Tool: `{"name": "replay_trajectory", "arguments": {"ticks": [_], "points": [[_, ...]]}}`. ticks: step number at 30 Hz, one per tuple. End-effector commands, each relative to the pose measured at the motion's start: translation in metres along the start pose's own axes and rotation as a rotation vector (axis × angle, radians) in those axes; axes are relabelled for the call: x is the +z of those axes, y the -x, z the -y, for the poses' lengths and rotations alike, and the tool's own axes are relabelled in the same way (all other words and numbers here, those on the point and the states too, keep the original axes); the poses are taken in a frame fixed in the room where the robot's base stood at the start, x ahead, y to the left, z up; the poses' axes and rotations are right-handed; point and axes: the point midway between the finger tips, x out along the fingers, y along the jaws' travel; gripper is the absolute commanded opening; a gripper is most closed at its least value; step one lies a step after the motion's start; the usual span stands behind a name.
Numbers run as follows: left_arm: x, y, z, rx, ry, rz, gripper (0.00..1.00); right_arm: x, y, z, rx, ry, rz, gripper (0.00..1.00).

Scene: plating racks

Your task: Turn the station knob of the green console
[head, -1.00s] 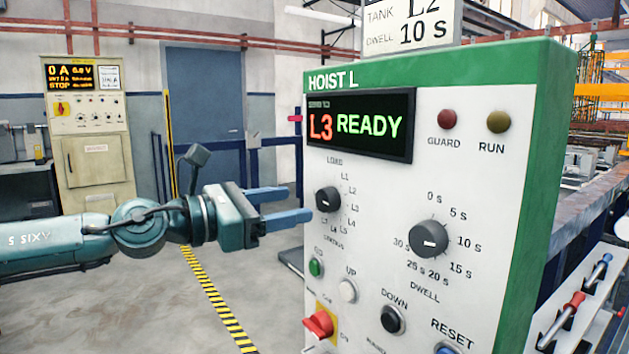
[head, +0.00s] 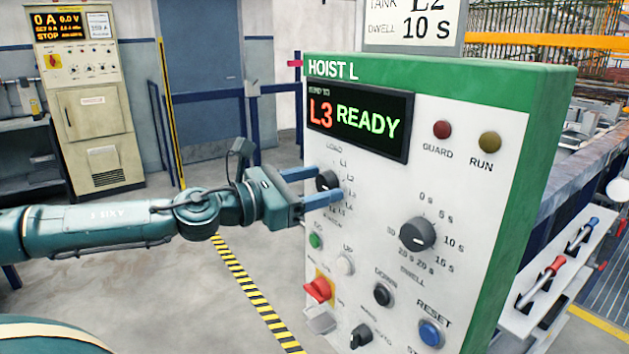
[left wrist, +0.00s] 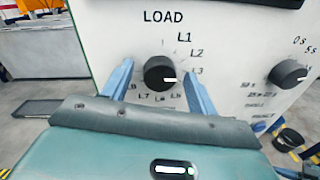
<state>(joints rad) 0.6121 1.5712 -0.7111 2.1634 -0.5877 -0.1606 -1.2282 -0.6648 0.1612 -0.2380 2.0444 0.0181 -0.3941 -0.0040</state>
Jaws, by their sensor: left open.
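The green-edged console (head: 360,165) is labelled HOIST L, and its display (head: 358,121) reads L3 READY. Its black station knob (head: 326,180), ringed by LOAD and L marks, is partly hidden by my left gripper (head: 333,186) in the head view. In the left wrist view the knob (left wrist: 160,73) sits between the two blue fingers, with its white mark pointing right toward L3. My left gripper (left wrist: 160,88) is open, with a finger on each side of the knob and a visible gap to each. Whether the fingertips touch the panel I cannot tell. My right gripper is not in view.
The dwell knob (head: 417,233) is right of the station knob. Below are a green button (head: 316,241), a white button (head: 345,265) and a red switch (head: 318,289). A tool shelf (head: 550,285) is at the right. Floor left of the console is open.

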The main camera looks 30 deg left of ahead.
Motion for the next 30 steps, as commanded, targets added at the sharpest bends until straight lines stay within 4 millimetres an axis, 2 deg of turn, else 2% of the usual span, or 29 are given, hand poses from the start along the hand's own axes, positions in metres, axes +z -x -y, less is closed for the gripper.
{"name": "replay_trajectory", "arguments": {"ticks": [2, 18, 30], "points": [[-0.0001, 0.0001, 0.0000, 0.000, 0.000, 0.000, 0.57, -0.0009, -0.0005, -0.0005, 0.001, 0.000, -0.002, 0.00], [0.0005, 0.0002, -0.0001, 0.000, 0.000, 0.000, 0.14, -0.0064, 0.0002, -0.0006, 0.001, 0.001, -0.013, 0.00], [-0.0006, 0.0001, -0.0001, 0.000, 0.087, 0.007, 0.14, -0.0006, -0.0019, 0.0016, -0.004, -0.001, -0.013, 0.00]]}}
